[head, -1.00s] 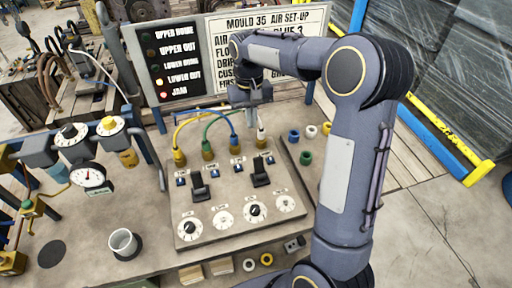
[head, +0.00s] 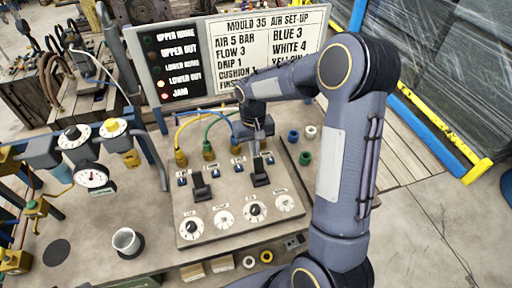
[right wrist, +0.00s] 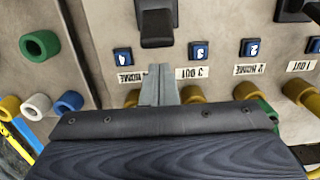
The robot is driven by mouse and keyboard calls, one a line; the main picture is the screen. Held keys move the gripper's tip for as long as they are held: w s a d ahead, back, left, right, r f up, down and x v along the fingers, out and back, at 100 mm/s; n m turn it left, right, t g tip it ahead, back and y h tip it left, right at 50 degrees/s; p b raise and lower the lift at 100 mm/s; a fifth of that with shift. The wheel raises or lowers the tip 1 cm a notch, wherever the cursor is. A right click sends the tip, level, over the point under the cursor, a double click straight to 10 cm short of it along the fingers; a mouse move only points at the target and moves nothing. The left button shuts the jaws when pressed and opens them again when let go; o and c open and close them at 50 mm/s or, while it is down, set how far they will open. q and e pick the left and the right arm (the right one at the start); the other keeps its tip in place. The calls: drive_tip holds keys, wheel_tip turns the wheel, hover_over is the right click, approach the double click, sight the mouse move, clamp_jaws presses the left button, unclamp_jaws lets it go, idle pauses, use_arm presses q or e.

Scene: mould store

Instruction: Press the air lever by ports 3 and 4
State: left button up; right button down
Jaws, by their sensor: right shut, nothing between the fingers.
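The air lever by ports 3 and 4 is the black right-hand lever (head: 260,172) on the panel. In the right wrist view this lever (right wrist: 157,22) stands just beyond my fingertips, between the blue 4 tag (right wrist: 123,56) and the blue 3 tag (right wrist: 199,51). My right gripper (head: 254,150) is shut and empty over the port row, behind the lever. Its closed fingers (right wrist: 158,80) point at the panel and appear apart from the lever; their exact height is unclear. They partly hide the ports there. My left gripper is not in view.
The other black lever (head: 199,188) stands to the left. Yellow, green and blue hoses rise behind the panel's brass ports. Dials (head: 255,210) fill its front. Loose coloured rings (head: 305,158) lie on the right. The sign board (head: 265,50) stands behind; lower out and jam lamps glow.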

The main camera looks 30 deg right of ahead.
drive_tip(key=shift+s+a+r, duration=0.1)
drive_tip(key=shift+s+r, duration=0.15)
drive_tip(key=shift+s, duration=0.2)
drive_tip(key=shift+s+a+r, duration=0.1)
drive_tip(key=shift+s+r, duration=0.1)
drive_tip(key=shift+s, duration=0.25)
